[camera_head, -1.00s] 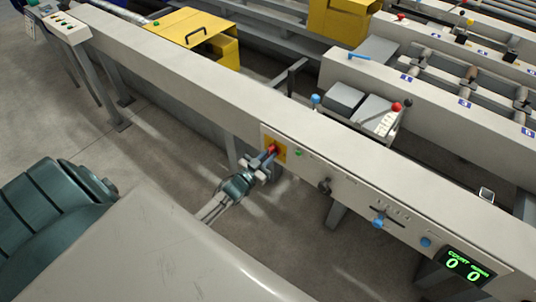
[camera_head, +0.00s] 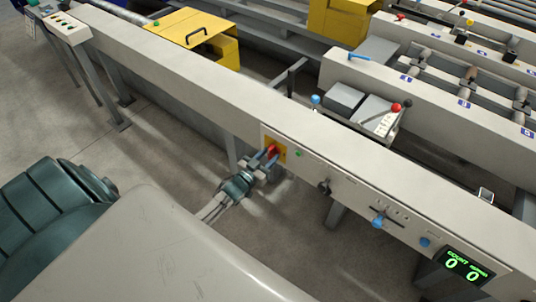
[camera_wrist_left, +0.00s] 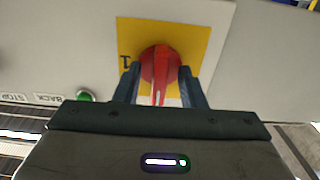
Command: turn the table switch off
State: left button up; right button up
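The table switch is a red rotary knob (camera_head: 272,150) on a yellow plate (camera_head: 281,153), on the front face of the long grey table beam. In the left wrist view the red knob (camera_wrist_left: 160,65) has its narrow handle pointing down in the picture. A mark like "I" shows on the yellow plate (camera_wrist_left: 207,40) left of the knob. My left gripper (camera_head: 265,157) is at the knob. In the wrist view its two fingers (camera_wrist_left: 160,88) stand on either side of the knob, with gaps between them and the handle. My right gripper is not in view.
A green button (camera_head: 298,153), a black knob (camera_head: 324,187), a blue-handled lever (camera_head: 379,221) and a green counter display (camera_head: 464,266) lie along the beam to the right. The green button also shows in the wrist view (camera_wrist_left: 86,96). Open floor lies before the beam.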

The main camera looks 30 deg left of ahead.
pick_arm(q)
jog(key=s+b, duration=0.1)
jog(key=s, duration=0.9)
jog(key=shift+s+a+b, duration=0.3)
jog(key=shift+s+a, duration=0.05)
jog(key=shift+a, duration=0.05)
jog(key=s+f+g+y, duration=0.1)
jog(key=s+f+g, duration=0.3)
jog(key=f, duration=0.5)
jog(key=s+f+g+y, duration=0.1)
jog(key=s+f+g, duration=0.1)
jog(key=s+f, duration=0.55)
jog(key=s+f+g, duration=0.3)
jog(key=s+f, duration=0.1)
jog(key=f, duration=0.7)
jog(key=s+d+f+g, duration=0.2)
jog(key=s+f, duration=0.2)
jog(key=s, duration=0.4)
jog(key=s+d+f+g, duration=0.2)
jog(key=s+f+g, duration=0.1)
jog(key=s, duration=0.4)
jog(key=s+d+f+g, duration=0.2)
jog(key=s+f, duration=0.3)
jog(key=s, duration=0.3)
jog(key=shift+s+f+g, duration=0.35)
jog(key=shift+g, duration=0.05)
